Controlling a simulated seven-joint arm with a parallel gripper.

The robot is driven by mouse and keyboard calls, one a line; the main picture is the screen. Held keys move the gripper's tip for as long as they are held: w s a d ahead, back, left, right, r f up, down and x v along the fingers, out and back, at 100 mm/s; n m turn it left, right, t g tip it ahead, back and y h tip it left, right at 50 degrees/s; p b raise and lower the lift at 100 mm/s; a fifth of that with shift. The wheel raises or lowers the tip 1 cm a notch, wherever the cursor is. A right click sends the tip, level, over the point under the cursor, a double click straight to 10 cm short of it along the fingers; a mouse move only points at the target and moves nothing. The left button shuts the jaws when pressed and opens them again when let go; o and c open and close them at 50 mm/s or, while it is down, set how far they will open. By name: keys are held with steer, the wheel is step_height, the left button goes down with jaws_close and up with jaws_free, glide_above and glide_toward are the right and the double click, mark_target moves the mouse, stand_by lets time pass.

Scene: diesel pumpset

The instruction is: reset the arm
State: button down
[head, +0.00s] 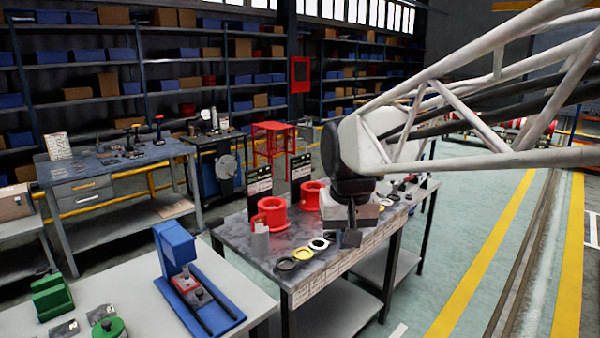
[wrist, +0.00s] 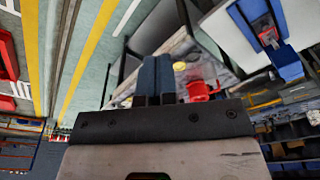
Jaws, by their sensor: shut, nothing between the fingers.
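My gripper (head: 351,237) hangs from the end of my white lattice arm, over the front part of the grey workbench (head: 262,262). In the wrist view its two dark fingers (wrist: 157,78) are together, with nothing between them. Red ring-shaped parts (head: 271,216) stand on that bench to the left of my gripper. Flat rings, black, yellow (head: 302,253) and white, lie in a row in front of them. The gripper appears above the bench top, but its exact height is hard to tell.
A blue press-like fixture (head: 176,248) stands on the pale table (head: 140,295) at front left, beside green parts (head: 50,298). A tool bench (head: 115,165) and loaded shelves are behind. The green floor with a yellow line (head: 480,270) is clear at right.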

steer(key=s+d+f, duration=0.4)
steer(key=s+d, duration=0.1)
steer(key=s, duration=0.4)
steer(key=s+d+f+m+t, duration=0.1)
steer(key=s+d+f, duration=0.3)
steer(key=s, duration=0.5)
steer(key=shift+s+d+f, duration=0.3)
steer(key=shift+s+d, duration=0.05)
steer(key=shift+d, duration=0.25)
